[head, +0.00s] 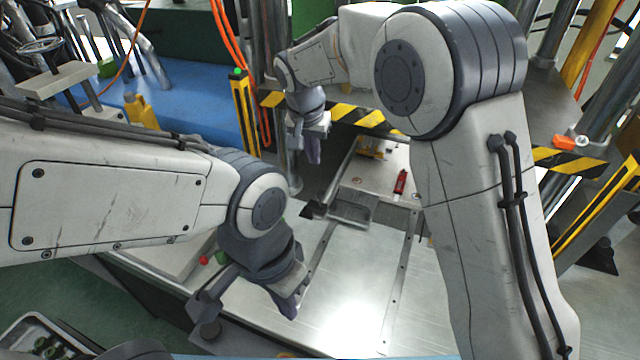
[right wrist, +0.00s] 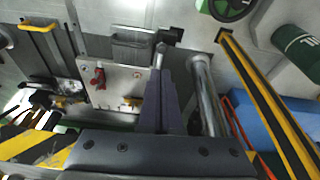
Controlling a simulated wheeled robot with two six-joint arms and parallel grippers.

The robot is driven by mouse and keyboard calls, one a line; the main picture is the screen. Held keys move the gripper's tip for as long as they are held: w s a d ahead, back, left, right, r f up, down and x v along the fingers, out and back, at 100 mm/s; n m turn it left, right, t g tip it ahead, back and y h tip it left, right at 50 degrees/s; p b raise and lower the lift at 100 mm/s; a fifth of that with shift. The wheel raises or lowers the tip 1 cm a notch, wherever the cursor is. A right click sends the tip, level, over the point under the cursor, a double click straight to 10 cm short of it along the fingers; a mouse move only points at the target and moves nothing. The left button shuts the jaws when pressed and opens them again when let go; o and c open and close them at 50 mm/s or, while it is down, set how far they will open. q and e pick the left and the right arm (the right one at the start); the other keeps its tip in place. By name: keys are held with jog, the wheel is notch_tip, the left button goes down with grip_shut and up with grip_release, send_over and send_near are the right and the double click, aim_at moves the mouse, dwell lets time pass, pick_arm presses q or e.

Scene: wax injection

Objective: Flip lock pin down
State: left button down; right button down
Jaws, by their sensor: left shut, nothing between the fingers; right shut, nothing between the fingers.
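A small red pin-like part (head: 400,182) lies on top of a pale metal mould plate (head: 372,180) in the head view; it also shows in the right wrist view (right wrist: 100,77). I cannot tell for sure that it is the lock pin. My right gripper (head: 314,157) is shut and empty, pointing down, left of the plate and apart from the red part. Its dark fingers (right wrist: 160,78) show in the right wrist view, right of the plate. My left gripper (head: 290,308) is shut and empty over the near left part of the metal table.
A grey handle (head: 350,214) sits at the plate's near edge, with a black block (head: 313,210) left of it. The metal table (head: 350,290) in front is clear. Upright metal columns and a yellow-black striped beam (head: 370,117) stand behind.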

jog(key=shift+w+d+f+m, duration=0.1)
jog(key=shift+w+f+m, duration=0.1)
jog(key=shift+w, duration=0.4)
jog(key=shift+w+d+f+m, duration=0.1)
jog(key=shift+w+f+m, duration=0.1)
jog(key=shift+w, duration=0.4)
jog(key=p, duration=0.5)
send_near(321, 194)
jog(key=x, duration=0.2)
jog(key=w+x, duration=0.1)
jog(key=x, duration=0.2)
jog(key=shift+f, duration=0.75)
jog(key=b+x, duration=0.3)
jog(key=shift+s+b, duration=0.25)
jog(key=shift+b, duration=0.15)
jog(key=shift+s, duration=0.1)
